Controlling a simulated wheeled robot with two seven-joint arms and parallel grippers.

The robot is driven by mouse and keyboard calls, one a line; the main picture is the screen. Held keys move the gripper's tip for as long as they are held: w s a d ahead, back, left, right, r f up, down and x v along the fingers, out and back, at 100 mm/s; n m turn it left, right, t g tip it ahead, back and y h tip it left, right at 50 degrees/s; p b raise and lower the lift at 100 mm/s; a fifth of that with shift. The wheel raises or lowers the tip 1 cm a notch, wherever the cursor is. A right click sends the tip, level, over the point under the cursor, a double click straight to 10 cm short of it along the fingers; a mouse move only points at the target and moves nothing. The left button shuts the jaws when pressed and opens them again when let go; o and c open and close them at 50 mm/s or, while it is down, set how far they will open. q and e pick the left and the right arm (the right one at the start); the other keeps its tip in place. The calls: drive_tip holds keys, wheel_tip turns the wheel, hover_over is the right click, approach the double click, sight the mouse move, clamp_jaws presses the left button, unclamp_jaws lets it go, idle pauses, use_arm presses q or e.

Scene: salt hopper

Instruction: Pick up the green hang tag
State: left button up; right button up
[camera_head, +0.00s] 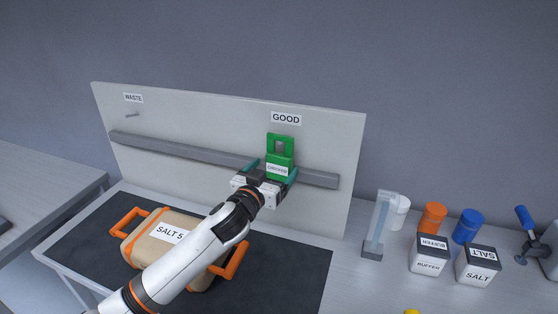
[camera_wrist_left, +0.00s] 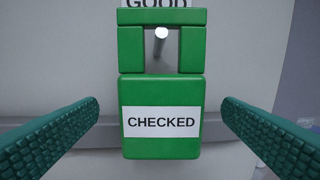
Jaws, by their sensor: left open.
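The green hang tag (camera_head: 280,160) hangs on the upright board under the GOOD label, and its white label reads CHECKED. In the left wrist view the tag (camera_wrist_left: 160,92) is centred, with a peg (camera_wrist_left: 161,33) showing in the opening at its top. My left gripper (camera_head: 268,172) is open at the tag's lower part in the head view. In the left wrist view its two teal fingers (camera_wrist_left: 160,128) stand on either side of the tag, with a gap on each side. My right gripper is not in view.
A grey rail (camera_head: 180,150) crosses the board (camera_head: 225,125) behind the tag. An empty peg (camera_head: 132,115) is under the WASTE label. A SALT 5 bag (camera_head: 148,229) with orange handles lies on the dark mat (camera_head: 290,268) below my left arm. BUFFER (camera_head: 429,263) and SALT (camera_head: 477,275) boxes stand right.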

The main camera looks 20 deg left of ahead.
sight(277, 162)
use_arm(q)
drive_tip(key=w, duration=0.2)
drive_tip(key=w+p, duration=0.1)
drive_tip(key=w, duration=0.1)
drive_tip(key=shift+d+f, duration=0.15)
drive_tip(key=shift+d, duration=0.2)
drive_tip(key=shift+c, duration=0.2)
drive_tip(key=c, duration=1.1)
drive_tip(key=shift+r+b, duration=0.3)
drive_tip(key=shift+r, duration=0.35)
drive_tip(key=shift+s+a+r+b, duration=0.1)
drive_tip(key=shift+s+a+b, duration=0.5)
drive_tip(key=shift+s, duration=2.4)
drive_tip(key=shift+s+a+b, duration=0.15)
drive_tip(key=shift+s+b, duration=0.9)
drive_tip(key=shift+s, duration=1.95)
drive_tip(key=shift+s+a+r+b, duration=0.1)
drive_tip(key=shift+s+a+b, duration=0.5)
drive_tip(key=shift+s, duration=2.4)
